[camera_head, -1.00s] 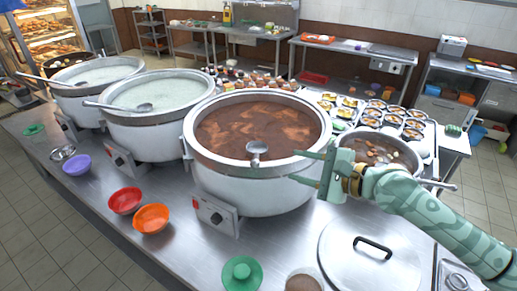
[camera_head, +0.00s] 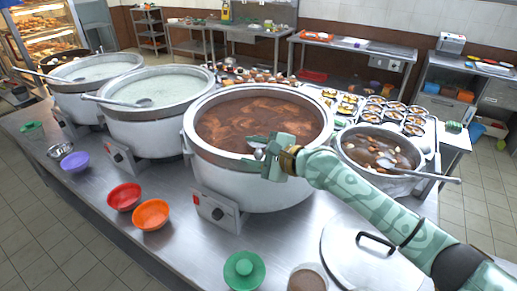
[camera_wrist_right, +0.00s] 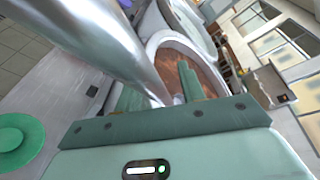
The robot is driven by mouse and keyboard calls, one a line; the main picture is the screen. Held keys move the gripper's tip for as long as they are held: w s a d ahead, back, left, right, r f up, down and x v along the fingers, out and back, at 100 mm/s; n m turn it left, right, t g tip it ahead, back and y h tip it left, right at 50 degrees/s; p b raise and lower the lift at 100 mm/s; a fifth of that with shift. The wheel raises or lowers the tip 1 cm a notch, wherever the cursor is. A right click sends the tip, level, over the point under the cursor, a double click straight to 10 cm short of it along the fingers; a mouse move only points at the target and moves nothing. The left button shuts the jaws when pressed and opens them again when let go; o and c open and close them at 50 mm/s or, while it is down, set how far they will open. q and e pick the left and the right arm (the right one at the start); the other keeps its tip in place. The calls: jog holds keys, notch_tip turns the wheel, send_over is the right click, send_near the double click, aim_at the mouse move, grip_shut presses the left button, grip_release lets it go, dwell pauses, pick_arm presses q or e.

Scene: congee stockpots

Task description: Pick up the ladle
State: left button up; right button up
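A metal ladle (camera_head: 259,154) rests at the near rim of the large front pot (camera_head: 205,158) of brown congee, its bowl partly hidden by my right gripper. My green right gripper (camera_head: 250,152) is at the pot's near right rim, with its fingers apart on either side of the ladle. My left gripper is out of view.
Two pots of white congee (camera_head: 160,92) (camera_head: 95,68) with ladles stand to the left. A smaller pot (camera_head: 380,150) with another ladle (camera_head: 425,175) stands right. A lid (camera_head: 370,255), green cup (camera_head: 243,270), red bowl (camera_head: 124,197) and orange bowl (camera_head: 151,215) lie in front.

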jog(key=shift+s, duration=0.1)
grip_shut()
dwell(1.2)
